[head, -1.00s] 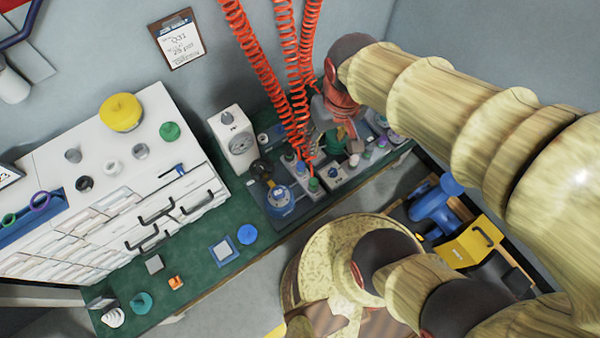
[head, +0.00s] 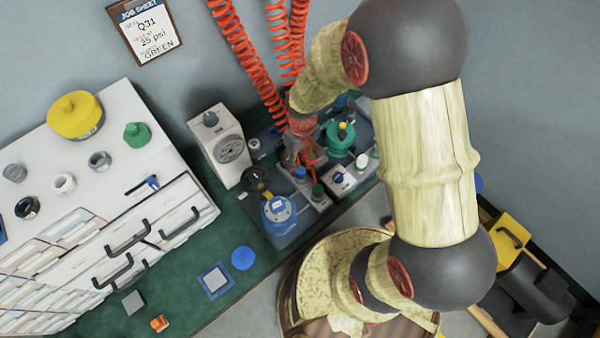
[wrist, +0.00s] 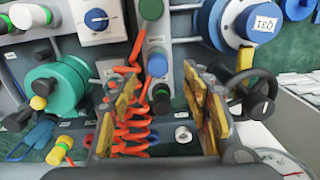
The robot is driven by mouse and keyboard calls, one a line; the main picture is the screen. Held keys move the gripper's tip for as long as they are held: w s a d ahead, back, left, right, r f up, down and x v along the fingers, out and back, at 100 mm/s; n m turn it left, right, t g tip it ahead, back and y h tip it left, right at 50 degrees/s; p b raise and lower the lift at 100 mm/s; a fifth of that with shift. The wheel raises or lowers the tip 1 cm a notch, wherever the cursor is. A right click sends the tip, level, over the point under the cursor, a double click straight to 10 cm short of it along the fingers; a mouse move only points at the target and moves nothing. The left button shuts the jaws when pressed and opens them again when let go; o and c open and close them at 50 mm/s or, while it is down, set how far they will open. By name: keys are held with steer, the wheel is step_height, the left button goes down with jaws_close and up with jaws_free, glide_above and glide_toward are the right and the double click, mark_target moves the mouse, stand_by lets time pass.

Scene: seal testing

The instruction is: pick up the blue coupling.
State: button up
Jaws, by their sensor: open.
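The blue coupling (wrist: 157,63) is a short blue-topped cylinder on a grey strip in the wrist view, in line with a green one (wrist: 150,9). In the head view the blue coupling (head: 300,173) shows small, just below my gripper (head: 302,150). In the wrist view my gripper (wrist: 162,74) is open, with yellow-padded fingers on either side of the line to the coupling. Nothing is held. I cannot tell how far the fingertips are above it.
Red coiled hose (wrist: 132,122) runs close by the left finger. A blue tested body (head: 279,212) with a dark gauge stands beside the strip. A white gauge box (head: 218,145) stands at left.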

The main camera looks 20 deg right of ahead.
mark_target(301, 170)
step_height(301, 170, down, 2)
steer(key=shift+w+f+b, duration=0.1)
steer(key=shift+w+b, duration=0.05)
steer(key=shift+b, duration=0.25)
steer(key=shift+d+f+b, duration=0.1)
steer(key=shift+f+b, duration=1.4)
steer(key=shift+f, duration=1.25)
steer(key=shift+r, duration=0.1)
jaws_close()
